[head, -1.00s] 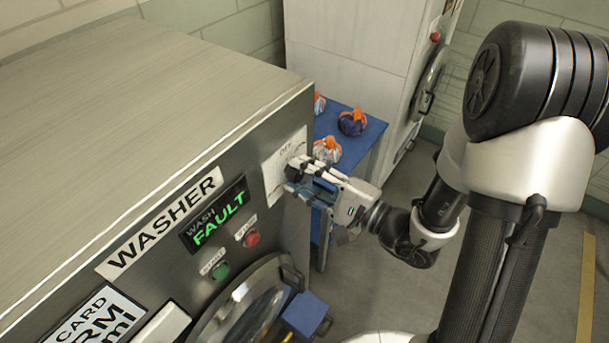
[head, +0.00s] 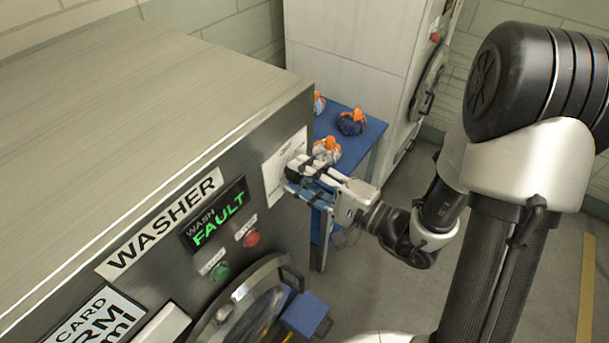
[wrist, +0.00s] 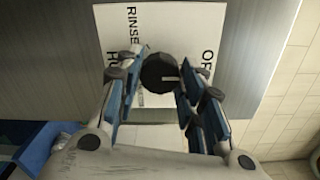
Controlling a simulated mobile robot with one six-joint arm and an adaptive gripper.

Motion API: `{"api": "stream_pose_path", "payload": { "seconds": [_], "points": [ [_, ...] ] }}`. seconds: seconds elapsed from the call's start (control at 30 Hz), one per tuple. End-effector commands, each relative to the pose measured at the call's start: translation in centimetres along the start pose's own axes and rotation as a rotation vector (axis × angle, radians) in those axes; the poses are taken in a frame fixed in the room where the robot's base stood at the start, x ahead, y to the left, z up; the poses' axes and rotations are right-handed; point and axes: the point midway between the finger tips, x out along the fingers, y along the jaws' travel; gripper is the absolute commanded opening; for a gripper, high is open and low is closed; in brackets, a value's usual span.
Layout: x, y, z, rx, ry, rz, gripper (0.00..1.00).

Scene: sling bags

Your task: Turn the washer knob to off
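The washer knob (wrist: 159,73) is a dark round dial on a white label plate (wrist: 117,62) on the washer's front. In the wrist view the plate's words, RINSE and a partly covered OFF, appear turned sideways. My gripper (wrist: 163,66) has its two fingers on either side of the knob, and they appear closed against its edges. In the head view my gripper (head: 300,176) reaches the plate (head: 272,178) from the right and covers most of the knob.
A red button (head: 252,239), a green button (head: 220,271) and the round door (head: 245,310) lie below. A blue table (head: 368,132) with several orange-tied bags (head: 351,122) stands close behind my gripper.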

Motion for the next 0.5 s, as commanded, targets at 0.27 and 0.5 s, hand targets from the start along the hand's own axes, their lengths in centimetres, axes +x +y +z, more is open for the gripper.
{"api": "stream_pose_path", "payload": {
  "seconds": [0.27,0.5],
  "points": [
    [0.00,0.00,0.00,0.001,0.000,0.000,0.54],
    [0.00,0.01,-0.01,0.002,0.000,0.000,0.54]
  ]
}}
